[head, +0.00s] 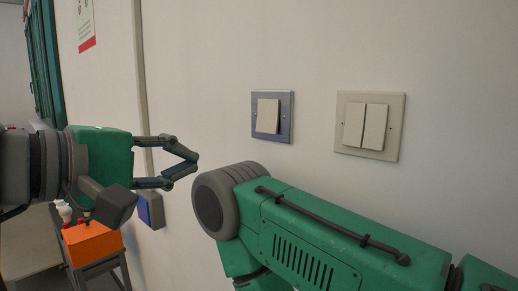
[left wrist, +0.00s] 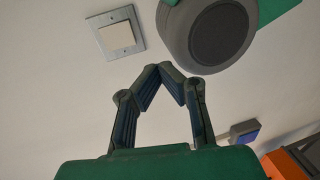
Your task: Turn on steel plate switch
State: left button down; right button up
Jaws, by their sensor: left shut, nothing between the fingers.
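The steel plate switch (head: 268,116) is a grey metal plate with one white rocker on the wall, near the middle of the head view. It also shows at the upper left of the left wrist view (left wrist: 117,33). My left gripper (head: 195,160) is shut and empty, left of the switch and a little lower, apart from it. Its fingertips meet in the left wrist view (left wrist: 162,68). My right arm crosses the lower right, below the switch; its gripper is not visible.
A cream double switch (head: 367,125) is on the wall to the right. A blue switch (head: 151,210) is lower on the wall, partly behind my left gripper. An orange box (head: 91,244) stands at the lower left. A poster (head: 85,24) hangs at the upper left.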

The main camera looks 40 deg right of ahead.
pick_arm(q)
notch_tip(320, 180, up, 4)
jog(key=s, duration=0.1)
jog(key=shift+h, duration=0.4)
jog(key=d, duration=0.8)
jog(key=w+d+f+p, duration=0.1)
jog(key=d, duration=0.3)
jog(key=shift+d+f, duration=0.1)
jog(key=shift+d, duration=0.05)
jog(key=shift+w+d+f, duration=0.1)
jog(key=shift+d, duration=0.5)
jog(key=shift+a, duration=0.25)
send_near(265, 129)
jog(key=a, duration=0.3)
jog(key=shift+a+r, duration=0.2)
jog(key=shift+a, duration=0.1)
jog(key=shift+d, duration=0.1)
